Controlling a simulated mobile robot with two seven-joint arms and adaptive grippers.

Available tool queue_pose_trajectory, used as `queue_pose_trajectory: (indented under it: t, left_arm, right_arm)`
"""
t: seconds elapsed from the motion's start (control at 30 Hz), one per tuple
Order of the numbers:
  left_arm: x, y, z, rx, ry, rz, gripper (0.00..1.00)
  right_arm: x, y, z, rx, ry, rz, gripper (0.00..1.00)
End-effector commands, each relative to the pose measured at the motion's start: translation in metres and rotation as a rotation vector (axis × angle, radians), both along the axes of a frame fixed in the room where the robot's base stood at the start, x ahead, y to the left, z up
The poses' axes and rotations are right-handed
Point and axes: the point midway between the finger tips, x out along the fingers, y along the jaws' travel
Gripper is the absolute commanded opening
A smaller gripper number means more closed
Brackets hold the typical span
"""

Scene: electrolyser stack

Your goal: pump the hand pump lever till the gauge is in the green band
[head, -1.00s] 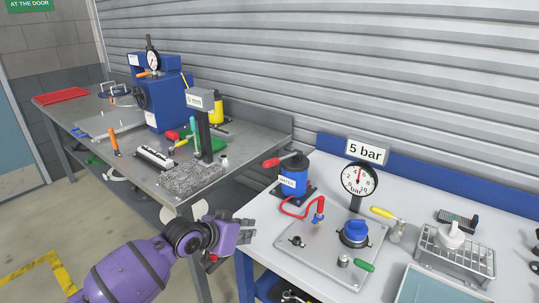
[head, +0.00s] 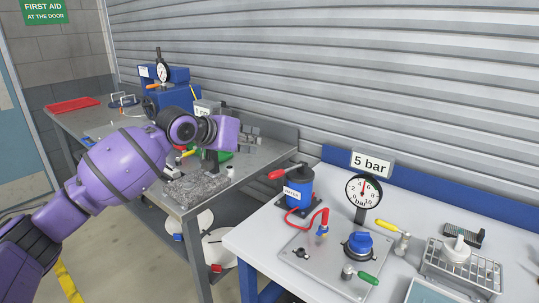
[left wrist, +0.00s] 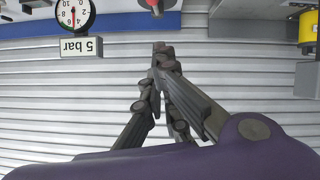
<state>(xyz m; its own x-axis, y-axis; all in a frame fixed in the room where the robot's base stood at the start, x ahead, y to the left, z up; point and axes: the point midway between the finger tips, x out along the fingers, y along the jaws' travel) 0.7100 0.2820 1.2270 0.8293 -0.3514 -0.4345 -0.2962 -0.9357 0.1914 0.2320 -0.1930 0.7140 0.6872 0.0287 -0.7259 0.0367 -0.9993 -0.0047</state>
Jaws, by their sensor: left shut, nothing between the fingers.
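The hand pump (head: 300,190) is a blue cylinder on a dark base at the left of the white bench. Its lever (head: 279,174) has a red grip pointing left; a red grip end (left wrist: 154,5) shows at the top of the left wrist view. The round white gauge (head: 363,191) stands under a "5 bar" sign; its red needle points about straight up, and the green band is too small to make out. It shows upside down in the left wrist view (left wrist: 73,14). My left gripper (head: 258,135) is shut and empty, up and left of the lever, apart from it. My right gripper is out of view.
A red hose (head: 314,214) runs from the pump to a metal plate (head: 310,262) with a blue knob (head: 359,243). A rack (head: 462,268) stands at the right. The grey bench (head: 190,203) with a blue machine lies behind my left arm. A corrugated wall is behind.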

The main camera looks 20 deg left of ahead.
Motion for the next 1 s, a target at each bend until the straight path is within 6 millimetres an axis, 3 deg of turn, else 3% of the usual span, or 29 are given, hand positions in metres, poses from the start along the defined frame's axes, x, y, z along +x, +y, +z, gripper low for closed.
queue_pose_trajectory:
  t: [0.17,0.53,0.8,1.0]
  left_arm:
    - [0.017,-0.008,-0.009,-0.003,0.001,-0.002,0.00]
    - [0.082,-0.036,-0.044,-0.002,0.002,-0.001,0.00]
    - [0.072,-0.039,-0.072,0.000,-0.004,-0.001,0.00]
    - [0.071,-0.040,-0.081,0.001,-0.002,-0.001,0.00]
  right_arm:
    - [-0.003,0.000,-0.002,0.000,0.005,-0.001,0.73]
    - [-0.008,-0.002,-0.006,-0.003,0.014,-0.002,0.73]
    - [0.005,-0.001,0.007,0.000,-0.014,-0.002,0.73]
    - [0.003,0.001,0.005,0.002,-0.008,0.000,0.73]
